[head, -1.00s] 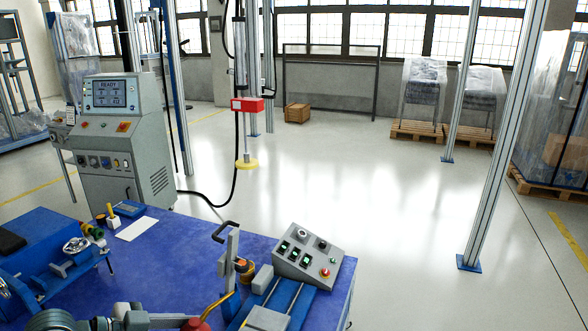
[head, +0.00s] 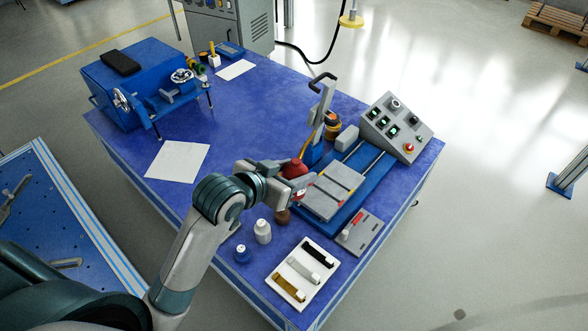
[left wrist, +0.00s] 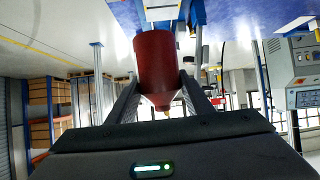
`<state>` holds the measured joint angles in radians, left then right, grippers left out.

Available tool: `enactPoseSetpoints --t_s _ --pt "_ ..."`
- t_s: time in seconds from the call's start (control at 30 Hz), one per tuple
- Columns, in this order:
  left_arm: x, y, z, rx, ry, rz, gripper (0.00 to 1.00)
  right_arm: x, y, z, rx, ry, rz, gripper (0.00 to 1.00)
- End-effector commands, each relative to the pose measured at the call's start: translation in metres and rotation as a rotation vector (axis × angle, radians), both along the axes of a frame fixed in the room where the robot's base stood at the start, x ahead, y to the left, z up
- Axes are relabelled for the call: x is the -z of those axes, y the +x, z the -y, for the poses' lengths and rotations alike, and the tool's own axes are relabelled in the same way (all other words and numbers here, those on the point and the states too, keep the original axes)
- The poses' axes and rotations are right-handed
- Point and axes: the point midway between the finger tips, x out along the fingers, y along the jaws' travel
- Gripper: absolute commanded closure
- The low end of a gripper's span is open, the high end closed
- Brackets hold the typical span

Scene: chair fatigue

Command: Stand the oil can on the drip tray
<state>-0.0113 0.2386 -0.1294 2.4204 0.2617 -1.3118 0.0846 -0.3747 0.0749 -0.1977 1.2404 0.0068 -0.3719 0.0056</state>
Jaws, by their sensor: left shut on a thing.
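The oil can (head: 294,169) is red with a thin yellow spout, over the blue table (head: 265,118) beside the slide machine. My left gripper (head: 285,173) is shut on it. In the left wrist view the red can (left wrist: 157,65) sits between the two fingers (left wrist: 160,101). Its underside is hidden in the head view, so I cannot tell whether it touches anything. I cannot pick out the drip tray for sure; a flat grey plate (head: 333,192) on the blue slide lies just right of the can. My right gripper is not in view.
A control box (head: 395,125) stands behind the slide. A white tray with sample strips (head: 326,290), a white bottle (head: 262,232) and a blue-and-white bottle (head: 242,254) are in front. A blue vise-like machine (head: 135,85) stands at back left. The table's middle is mostly clear.

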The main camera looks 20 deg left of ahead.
Motion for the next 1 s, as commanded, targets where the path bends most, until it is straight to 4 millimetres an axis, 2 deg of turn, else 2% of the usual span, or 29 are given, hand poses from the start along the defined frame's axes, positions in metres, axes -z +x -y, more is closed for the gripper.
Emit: enactPoseSetpoints --t_s 0.2,0.4,1.0 --pt "-0.001 -0.003 -0.004 -0.182 -0.004 0.002 0.90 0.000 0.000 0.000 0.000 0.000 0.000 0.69" --pt "-0.002 -0.006 -0.010 -0.275 0.000 0.001 0.90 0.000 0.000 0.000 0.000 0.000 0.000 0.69" --pt "-0.003 -0.007 -0.012 -0.293 0.002 0.002 0.90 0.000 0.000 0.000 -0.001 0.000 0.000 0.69"
